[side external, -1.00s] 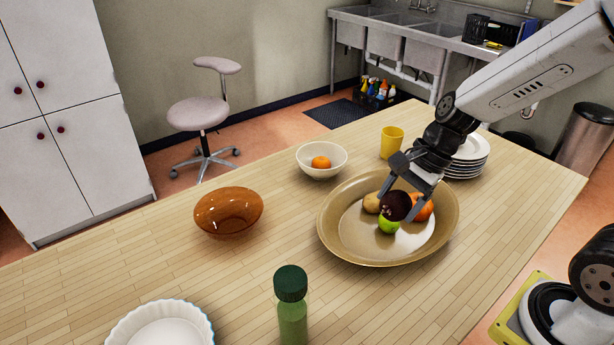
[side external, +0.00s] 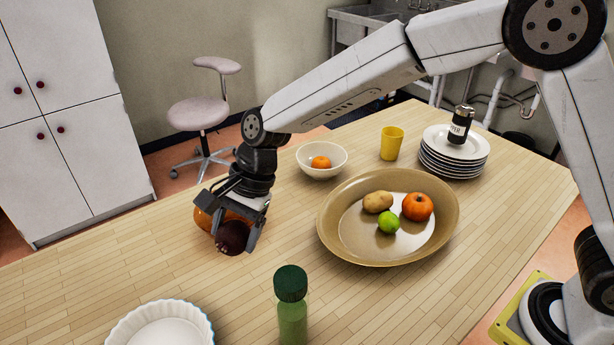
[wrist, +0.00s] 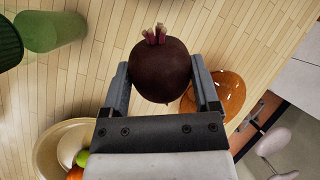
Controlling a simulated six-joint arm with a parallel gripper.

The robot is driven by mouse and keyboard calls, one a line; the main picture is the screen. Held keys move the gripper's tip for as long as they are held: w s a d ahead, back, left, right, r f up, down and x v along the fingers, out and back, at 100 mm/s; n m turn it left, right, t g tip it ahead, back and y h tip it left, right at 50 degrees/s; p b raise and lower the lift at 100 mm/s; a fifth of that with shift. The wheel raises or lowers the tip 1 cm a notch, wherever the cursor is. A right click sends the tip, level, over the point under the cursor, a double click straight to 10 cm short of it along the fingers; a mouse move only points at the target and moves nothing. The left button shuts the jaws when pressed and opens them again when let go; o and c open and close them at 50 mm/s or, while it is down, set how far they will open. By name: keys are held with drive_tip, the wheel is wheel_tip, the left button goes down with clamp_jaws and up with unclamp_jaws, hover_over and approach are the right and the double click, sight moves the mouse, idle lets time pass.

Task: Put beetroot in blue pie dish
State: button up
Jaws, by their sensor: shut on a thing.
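The dark purple beetroot (side external: 232,237) is held between the two fingers of my gripper (side external: 234,243), above the left part of the table. In the wrist view the beetroot (wrist: 160,70) sits between the fingertips, its cut stems pointing up in the picture. A fluted pie dish (side external: 160,327) stands at the front left edge of the side view, partly cut off. Its inside looks white, with a thin blue edge on the right; it looks empty. It lies in front of and to the left of my gripper. I do not see it in the wrist view.
An amber bowl (side external: 203,219) is partly hidden behind my gripper. A green bottle (side external: 292,310) stands right of the pie dish. A large tan dish (side external: 345,245) holds a potato, a lime and an orange-red fruit. A small bowl, yellow cup and plate stack are farther back.

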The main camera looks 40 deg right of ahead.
drive_tip(key=s+a+f+n+g, duration=0.1)
drive_tip(key=s+a, duration=0.1)
drive_tip(key=a, duration=0.6)
drive_tip(key=s+a+f+n, duration=0.1)
drive_tip(key=s+a+f, duration=0.1)
drive_tip(key=a, duration=0.6)
hover_over(173, 342)
drive_tip(key=s, duration=0.2)
drive_tip(key=shift+s+d+f, duration=0.1)
drive_tip(key=shift+s+f, duration=0.05)
drive_tip(key=shift+f, duration=2.75)
drive_tip(key=shift+f, duration=0.1)
drive_tip(key=shift+f, duration=1.75)
drive_tip(key=shift+f, duration=0.15)
drive_tip(key=o, duration=1.1)
drive_tip(key=shift+o, duration=0.2)
drive_tip(key=v, duration=1.2)
